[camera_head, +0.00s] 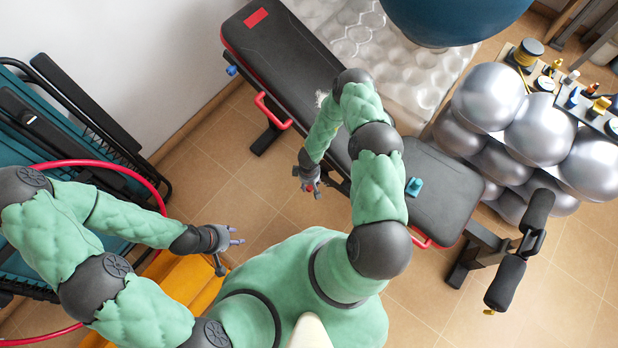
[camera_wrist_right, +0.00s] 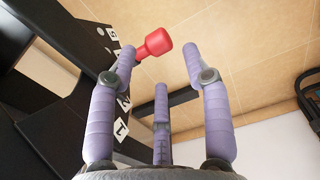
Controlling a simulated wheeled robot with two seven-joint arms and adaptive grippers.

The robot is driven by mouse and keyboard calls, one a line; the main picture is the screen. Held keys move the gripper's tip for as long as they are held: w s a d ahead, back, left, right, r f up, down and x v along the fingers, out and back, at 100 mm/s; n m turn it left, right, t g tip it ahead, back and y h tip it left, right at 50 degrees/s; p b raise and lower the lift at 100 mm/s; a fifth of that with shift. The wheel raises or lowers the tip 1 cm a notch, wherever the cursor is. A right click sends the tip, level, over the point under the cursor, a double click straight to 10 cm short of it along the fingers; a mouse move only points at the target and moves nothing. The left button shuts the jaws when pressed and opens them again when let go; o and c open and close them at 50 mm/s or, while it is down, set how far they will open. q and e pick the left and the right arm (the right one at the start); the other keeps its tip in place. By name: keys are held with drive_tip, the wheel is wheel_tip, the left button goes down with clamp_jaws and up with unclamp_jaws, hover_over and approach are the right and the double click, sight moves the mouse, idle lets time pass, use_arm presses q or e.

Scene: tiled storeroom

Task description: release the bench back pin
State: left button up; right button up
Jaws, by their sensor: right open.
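The black bench (camera_head: 290,62) with red trim lies diagonally across the head view, its pad in two sections. In the right wrist view, the bench back pin is a red knob (camera_wrist_right: 158,42) on a short stem beside a black plate (camera_wrist_right: 60,100) with white number labels. My right gripper (camera_head: 311,184) is low at the bench's near side. Its three purple fingers (camera_wrist_right: 160,60) are spread, with the knob beyond and between the tips, nearest the left finger. Contact is unclear. My left gripper (camera_head: 229,250) is open and empty, away from the bench.
A small teal object (camera_head: 414,187) lies on the seat pad. Silver balls (camera_head: 540,130) and a shelf of small jars (camera_head: 565,90) stand right. A large blue ball (camera_head: 450,15) is at the top. Folded teal-and-black equipment (camera_head: 60,130) stands left. Tiled floor (camera_head: 215,170) is open between.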

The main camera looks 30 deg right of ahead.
sight(309, 187)
wheel_tip(309, 187, down, 5)
drive_tip(key=shift+f+b, duration=0.1)
drive_tip(key=shift+b, duration=0.7)
